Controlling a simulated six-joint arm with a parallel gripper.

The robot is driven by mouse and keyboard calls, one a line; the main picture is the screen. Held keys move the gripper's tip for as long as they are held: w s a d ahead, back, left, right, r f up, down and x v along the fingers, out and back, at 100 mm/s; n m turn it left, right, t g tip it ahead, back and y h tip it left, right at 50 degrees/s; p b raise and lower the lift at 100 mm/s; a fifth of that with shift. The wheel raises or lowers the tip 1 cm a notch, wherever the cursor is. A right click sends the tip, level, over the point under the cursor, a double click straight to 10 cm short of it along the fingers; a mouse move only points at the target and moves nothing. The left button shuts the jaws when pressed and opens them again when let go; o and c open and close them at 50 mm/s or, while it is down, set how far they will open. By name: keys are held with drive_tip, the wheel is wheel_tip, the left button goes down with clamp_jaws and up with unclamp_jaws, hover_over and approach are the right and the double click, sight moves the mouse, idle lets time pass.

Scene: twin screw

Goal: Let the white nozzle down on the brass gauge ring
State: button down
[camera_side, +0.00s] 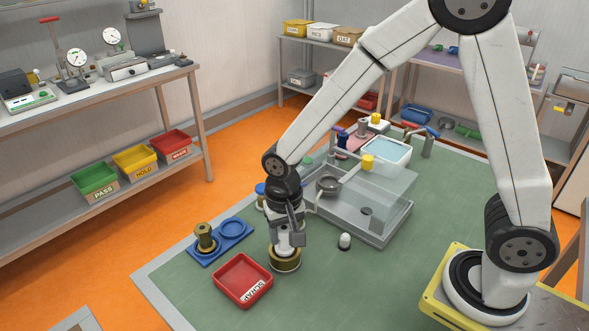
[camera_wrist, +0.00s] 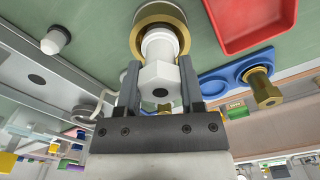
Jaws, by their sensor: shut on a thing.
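My gripper (camera_wrist: 160,92) points down over the green mat and is shut on the white nozzle (camera_wrist: 158,75), with a finger on each side of its hex part. In the side view, my gripper (camera_side: 288,234) stands right above the brass gauge ring (camera_side: 285,264). The nozzle (camera_side: 284,248) shows only partly there, below the fingers. In the wrist view, the nozzle's far end lines up with the middle of the ring (camera_wrist: 178,16). I cannot tell whether the nozzle touches the ring or is still slightly above it.
A red scrap tray (camera_side: 243,280) lies left of the ring. Behind it, a blue holder (camera_side: 222,252) carries a brass fitting (camera_side: 205,238) beside an empty round recess.

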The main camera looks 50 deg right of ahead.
drive_tip(key=shift+f, duration=0.35)
idle(0.7)
drive_tip(key=shift+c, duration=0.7)
unclamp_jaws()
drive_tip(key=shift+o, duration=0.2)
drive_tip(key=shift+o, duration=0.5)
drive_tip(key=shift+r, duration=0.1)
drive_tip(key=shift+r, duration=3.45)
